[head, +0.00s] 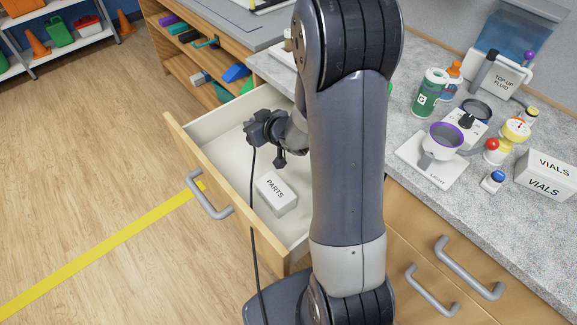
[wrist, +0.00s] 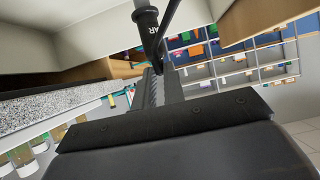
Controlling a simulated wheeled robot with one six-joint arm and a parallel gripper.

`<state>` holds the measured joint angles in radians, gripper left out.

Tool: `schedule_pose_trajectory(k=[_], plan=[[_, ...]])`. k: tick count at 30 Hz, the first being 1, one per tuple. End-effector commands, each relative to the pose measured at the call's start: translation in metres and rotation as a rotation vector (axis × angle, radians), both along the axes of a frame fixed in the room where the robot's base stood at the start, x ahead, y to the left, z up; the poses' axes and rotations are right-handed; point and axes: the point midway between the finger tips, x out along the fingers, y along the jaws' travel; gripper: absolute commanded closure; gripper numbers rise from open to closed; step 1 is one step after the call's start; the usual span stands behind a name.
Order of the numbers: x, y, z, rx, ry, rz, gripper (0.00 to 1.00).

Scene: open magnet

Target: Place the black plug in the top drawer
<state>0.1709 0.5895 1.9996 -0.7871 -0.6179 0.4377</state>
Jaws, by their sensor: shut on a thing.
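The top drawer (head: 186,152) is pulled open and shows a pale inside in the head view. My gripper (head: 257,132) is over the open drawer, above its back part. It is shut on the black plug, a dark round piece with white lettering at the top of the wrist view (wrist: 147,22). In the head view the plug is small and dark against the gripper, and its outline is hard to make out. A thin black cable (head: 254,215) hangs from the gripper area, past the drawer front towards the floor.
A white box marked PARTS (head: 276,193) lies in the drawer; the drawer floor left of it is bare. Open shelves (head: 195,65) stand behind.

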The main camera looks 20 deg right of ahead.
Motion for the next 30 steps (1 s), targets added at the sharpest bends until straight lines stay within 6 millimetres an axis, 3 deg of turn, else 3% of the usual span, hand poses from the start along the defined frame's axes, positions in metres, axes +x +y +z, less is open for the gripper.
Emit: schedule_pose_trajectory(k=[1, 8, 15, 30], plan=[[0.000, 0.000, -0.010, 0.000, 0.000, 0.000, 1.00], [0.000, 0.000, -0.025, 0.001, 0.002, 0.000, 1.00], [0.000, 0.000, -0.065, 0.002, 0.004, -0.001, 1.00], [0.000, 0.000, -0.115, 0.001, 0.000, 0.000, 1.00]])
